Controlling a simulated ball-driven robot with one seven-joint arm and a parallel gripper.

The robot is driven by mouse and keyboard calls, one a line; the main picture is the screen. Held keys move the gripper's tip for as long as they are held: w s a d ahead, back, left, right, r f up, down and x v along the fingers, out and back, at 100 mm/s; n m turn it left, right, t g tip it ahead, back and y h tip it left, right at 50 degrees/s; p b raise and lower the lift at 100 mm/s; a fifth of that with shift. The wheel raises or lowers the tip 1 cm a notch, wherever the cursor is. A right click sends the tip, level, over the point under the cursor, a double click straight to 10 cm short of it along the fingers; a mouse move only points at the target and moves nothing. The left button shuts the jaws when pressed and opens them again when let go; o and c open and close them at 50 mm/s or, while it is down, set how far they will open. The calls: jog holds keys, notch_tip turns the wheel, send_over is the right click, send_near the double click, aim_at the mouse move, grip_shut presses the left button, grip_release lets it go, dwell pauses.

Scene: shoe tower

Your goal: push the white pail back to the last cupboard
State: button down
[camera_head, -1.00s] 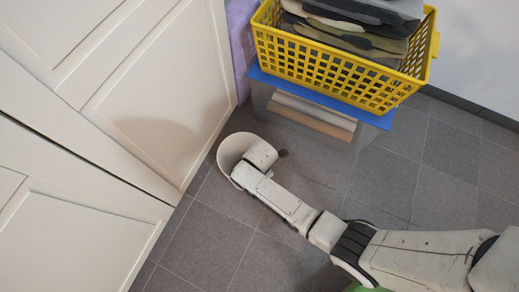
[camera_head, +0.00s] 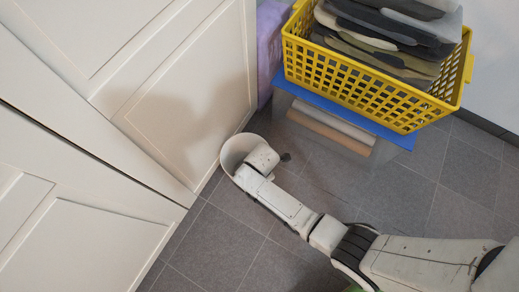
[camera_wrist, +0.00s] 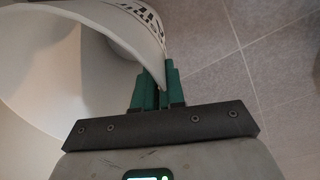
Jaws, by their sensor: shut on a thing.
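The white pail (camera_head: 232,150) stands on the grey floor by the cream cupboard doors (camera_head: 190,100), close to the lower edge of the farthest door. My arm reaches to it from the lower right, and the wrist hides part of it. In the wrist view the pail (camera_wrist: 70,60) fills the upper left, with its open mouth showing and dark print near its rim. My gripper (camera_wrist: 158,85) has green fingers and is shut on the pail's rim. The head view does not show the fingertips.
A yellow basket (camera_head: 370,85) holding dark flat items stands on a blue-topped stand (camera_head: 345,115) right of the pail. Purple cloth (camera_head: 268,45) hangs between the stand and the cupboards. Tiled floor (camera_head: 230,240) is clear below the pail.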

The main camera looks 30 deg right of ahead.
jog(key=c, duration=1.1)
grip_release()
jog(key=shift+c, duration=0.2)
notch_tip(320, 180, up, 11)
jog(key=p, duration=0.5)
jog(key=shift+s+p, duration=0.35)
jog(key=shift+s, duration=0.05)
jog(key=shift+f, duration=0.1)
jog(key=s+d+r+m, duration=1.2)
jog(key=s+r+m, duration=0.4)
jog(key=r+m, duration=0.25)
notch_tip(320, 180, up, 23)
jog(key=p, duration=2.3)
jog(key=shift+w+d+f+m, duration=0.15)
jog(key=shift+w+d+m, duration=0.1)
jog(key=shift+m, duration=0.1)
